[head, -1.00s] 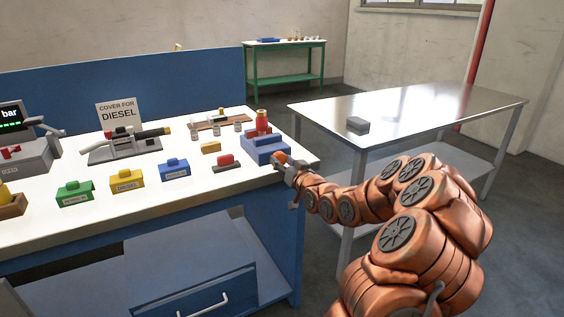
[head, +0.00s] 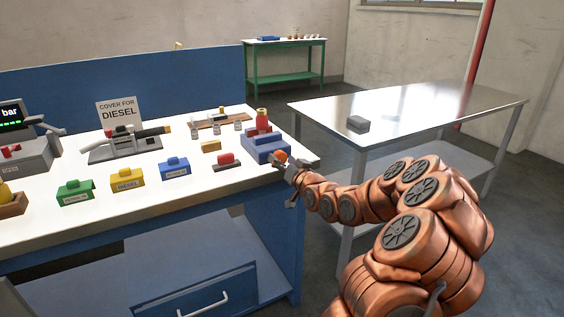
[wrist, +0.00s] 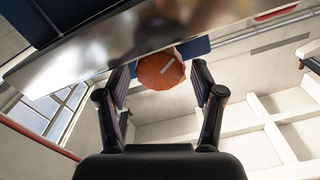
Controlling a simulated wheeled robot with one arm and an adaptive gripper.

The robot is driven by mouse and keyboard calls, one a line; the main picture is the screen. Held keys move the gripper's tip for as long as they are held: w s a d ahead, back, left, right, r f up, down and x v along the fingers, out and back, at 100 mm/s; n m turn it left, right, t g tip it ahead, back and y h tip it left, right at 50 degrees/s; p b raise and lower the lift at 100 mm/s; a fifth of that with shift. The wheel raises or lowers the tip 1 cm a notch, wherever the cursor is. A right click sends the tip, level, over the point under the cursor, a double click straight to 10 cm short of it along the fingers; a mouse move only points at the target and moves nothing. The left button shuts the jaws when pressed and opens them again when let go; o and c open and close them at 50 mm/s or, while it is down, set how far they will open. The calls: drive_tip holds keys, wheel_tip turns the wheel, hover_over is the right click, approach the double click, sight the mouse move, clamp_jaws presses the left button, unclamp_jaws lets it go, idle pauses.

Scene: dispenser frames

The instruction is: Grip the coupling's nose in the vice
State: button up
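The blue vice (head: 268,152) stands at the right end of the white bench. A red upright piece (head: 262,119), seemingly the coupling, stands at the vice's jaws with its lower end hidden. I cannot tell whether the jaws touch it. An orange round knob (head: 281,157) is on the vice's near right side. It also shows in the wrist view (wrist: 160,72), with a pale line across its face. My gripper (head: 287,164) is at this knob. In the wrist view my gripper's fingers (wrist: 160,78) are open, one on each side of the knob, with visible gaps.
Green (head: 75,193), yellow (head: 127,180) and blue (head: 175,168) labelled covers and a red-topped block (head: 227,161) stand left of the vice. A nozzle (head: 135,140) lies on a stand behind. A steel table (head: 430,105) with a grey block (head: 357,123) stands to the right.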

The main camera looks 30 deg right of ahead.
drive_tip(key=shift+o, duration=0.2)
drive_tip(key=shift+s, duration=0.15)
drive_tip(key=s, duration=0.7)
drive_tip(key=shift+a, duration=0.3)
drive_tip(key=shift+s, duration=0.1)
